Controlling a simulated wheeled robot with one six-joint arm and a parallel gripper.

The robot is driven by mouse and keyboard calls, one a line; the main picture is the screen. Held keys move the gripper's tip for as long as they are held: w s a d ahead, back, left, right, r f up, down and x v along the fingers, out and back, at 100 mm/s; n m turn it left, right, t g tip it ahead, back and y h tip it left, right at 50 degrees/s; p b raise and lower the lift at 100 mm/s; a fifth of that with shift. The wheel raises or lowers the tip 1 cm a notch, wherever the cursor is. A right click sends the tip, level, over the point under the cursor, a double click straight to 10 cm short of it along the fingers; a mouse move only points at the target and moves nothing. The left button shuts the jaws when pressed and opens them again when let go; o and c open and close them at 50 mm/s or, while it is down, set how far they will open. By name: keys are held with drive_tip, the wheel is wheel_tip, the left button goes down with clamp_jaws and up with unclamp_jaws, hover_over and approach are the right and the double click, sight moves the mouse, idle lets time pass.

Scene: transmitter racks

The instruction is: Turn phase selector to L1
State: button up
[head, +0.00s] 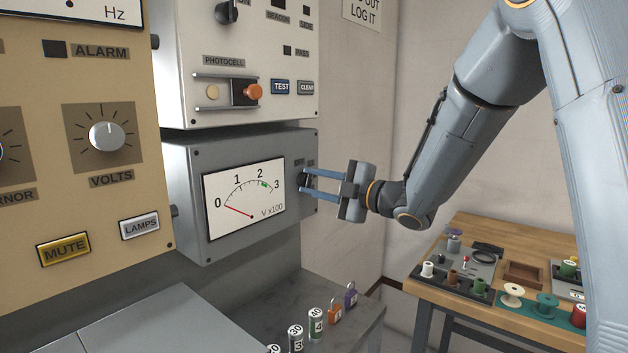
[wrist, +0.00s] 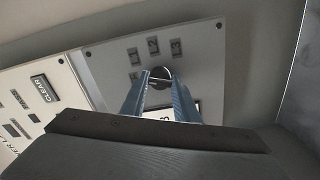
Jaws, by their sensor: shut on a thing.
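The phase selector is a small dark round knob (wrist: 161,73) on the grey meter panel (head: 188,205), at the right end beside the voltmeter. In the head view the knob (head: 304,181) is mostly hidden by my fingers. My gripper (head: 308,182) reaches in from the right with its two blue fingers closed around the knob. In the wrist view the fingertips (wrist: 160,80) sit on both sides of it. The knob's pointing direction cannot be told.
The voltmeter (head: 244,198) has its red needle near 0. Above is a white panel with TEST (head: 282,87) and CLEAR buttons. A tan panel (head: 90,200) stands at left. Below, a grey bench (head: 345,315) holds padlocks and cylinders. A wooden table (head: 500,235) with spools stands at right.

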drive_tip(key=m+p, duration=0.2)
drive_tip(key=m, duration=0.2)
drive_tip(key=shift+m, duration=0.4)
drive_tip(key=shift+f, duration=0.1)
drive_tip(key=o, duration=1)
drive_tip(key=shift+o, duration=0.2)
drive_tip(key=shift+d, duration=0.1)
drive_tip(key=b+v, duration=0.1)
drive_tip(key=v, duration=0.6)
drive_tip(key=shift+s+d+b, duration=0.25)
drive_tip(key=shift+b, duration=0.05)
